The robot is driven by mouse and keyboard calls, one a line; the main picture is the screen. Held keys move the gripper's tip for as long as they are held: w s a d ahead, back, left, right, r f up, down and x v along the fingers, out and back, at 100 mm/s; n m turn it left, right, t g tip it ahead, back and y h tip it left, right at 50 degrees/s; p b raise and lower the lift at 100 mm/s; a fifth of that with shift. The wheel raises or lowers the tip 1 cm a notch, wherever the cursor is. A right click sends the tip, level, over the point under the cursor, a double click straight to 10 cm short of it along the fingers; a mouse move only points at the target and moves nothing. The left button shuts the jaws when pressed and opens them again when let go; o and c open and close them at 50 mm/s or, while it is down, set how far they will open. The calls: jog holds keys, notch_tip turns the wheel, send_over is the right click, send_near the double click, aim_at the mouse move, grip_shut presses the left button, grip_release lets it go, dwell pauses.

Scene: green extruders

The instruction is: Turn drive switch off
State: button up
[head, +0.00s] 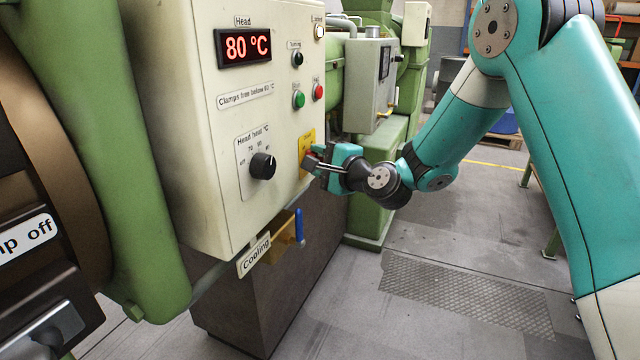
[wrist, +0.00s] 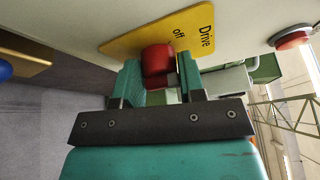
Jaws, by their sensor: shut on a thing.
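The drive switch is a red handle (wrist: 158,62) on a yellow plate (wrist: 165,30) marked "Drive" and "off" in the wrist view. In the head view the yellow plate (head: 307,145) sits at the lower right of the cream control panel, and my gripper covers most of the switch. My gripper (head: 318,164) reaches the plate from the right. In the wrist view my gripper (wrist: 158,78) has one finger on each side of the red handle and is shut on it. The handle's exact turn position is hard to tell.
A blue-handled cooling valve (head: 299,225) is below. Floor at the right is open.

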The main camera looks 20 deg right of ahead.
jog(key=n+b, duration=0.2)
jog(key=b, duration=0.3)
jog(key=n+t+y+b, duration=0.1)
jog(key=n+b, duration=0.1)
jog(key=b, duration=0.3)
jog(key=f+n+t+y+b, duration=0.1)
jog(key=n+b, duration=0.2)
jog(key=b, duration=0.2)
jog(key=shift+b, duration=0.4)
jog(key=shift+r, duration=0.1)
jog(key=o, duration=0.9)
jog(key=shift+n, duration=0.3)
jog(key=shift+r, duration=0.1)
jog(key=shift+t, duration=0.3)
